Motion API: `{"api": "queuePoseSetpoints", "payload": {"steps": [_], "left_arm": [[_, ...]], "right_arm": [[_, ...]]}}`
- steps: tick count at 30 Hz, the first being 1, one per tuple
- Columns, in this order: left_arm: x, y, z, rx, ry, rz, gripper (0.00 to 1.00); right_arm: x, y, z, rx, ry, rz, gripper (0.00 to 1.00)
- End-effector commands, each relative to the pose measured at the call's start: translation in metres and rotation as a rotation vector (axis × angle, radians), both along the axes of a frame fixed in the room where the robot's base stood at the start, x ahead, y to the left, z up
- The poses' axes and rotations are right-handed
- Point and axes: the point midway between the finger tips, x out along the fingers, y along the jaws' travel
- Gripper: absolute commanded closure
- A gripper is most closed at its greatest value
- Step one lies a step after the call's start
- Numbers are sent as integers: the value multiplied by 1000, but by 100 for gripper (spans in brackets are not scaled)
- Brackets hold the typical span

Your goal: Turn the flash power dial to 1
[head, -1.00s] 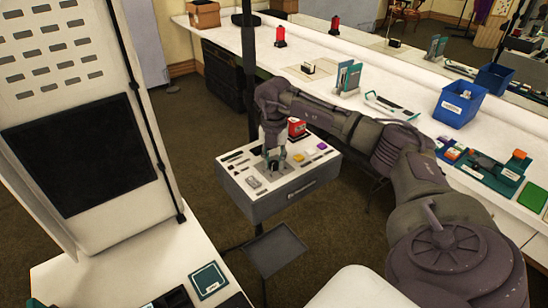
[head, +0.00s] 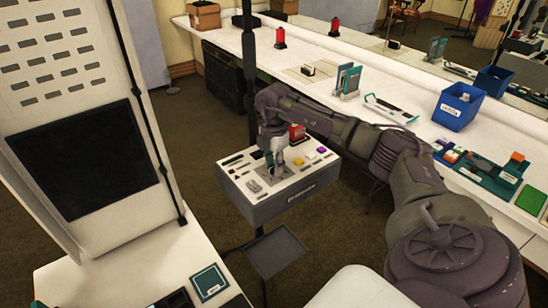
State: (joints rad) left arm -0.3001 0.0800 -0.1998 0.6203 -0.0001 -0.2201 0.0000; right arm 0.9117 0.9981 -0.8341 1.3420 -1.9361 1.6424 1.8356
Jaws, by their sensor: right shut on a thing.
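The control box (head: 284,205) is a grey box with a white top panel, standing on a pole at the middle of the head view. My right gripper (head: 274,168) reaches down onto its top panel from above. It is shut on what appears to be the flash power dial, which the fingers mostly hide. I cannot read the dial's setting. A dark square plate lies under the fingertips. My left gripper is not in view.
A red-and-black object (head: 297,132) stands behind. A long white counter (head: 380,80) holds a blue bin (head: 458,107). A dark tray (head: 277,251) hangs below the box.

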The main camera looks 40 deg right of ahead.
Motion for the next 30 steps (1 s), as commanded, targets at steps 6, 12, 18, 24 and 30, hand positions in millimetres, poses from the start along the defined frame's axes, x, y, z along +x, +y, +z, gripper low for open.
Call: {"api": "queuePoseSetpoints", "payload": {"steps": [6, 12, 18, 24, 30], "left_arm": [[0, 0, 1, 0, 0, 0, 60], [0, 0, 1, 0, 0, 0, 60], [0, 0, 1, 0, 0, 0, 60], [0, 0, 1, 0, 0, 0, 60], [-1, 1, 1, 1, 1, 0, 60]], "right_arm": [[1, -2, 3, -4, -8, -29, 100], [2, -2, 3, -4, -8, -31, 100], [2, -2, 3, -4, -8, -30, 61], [1, -1, 1, -2, -5, -28, 44], [1, -1, 2, -1, -3, -27, 44]]}}
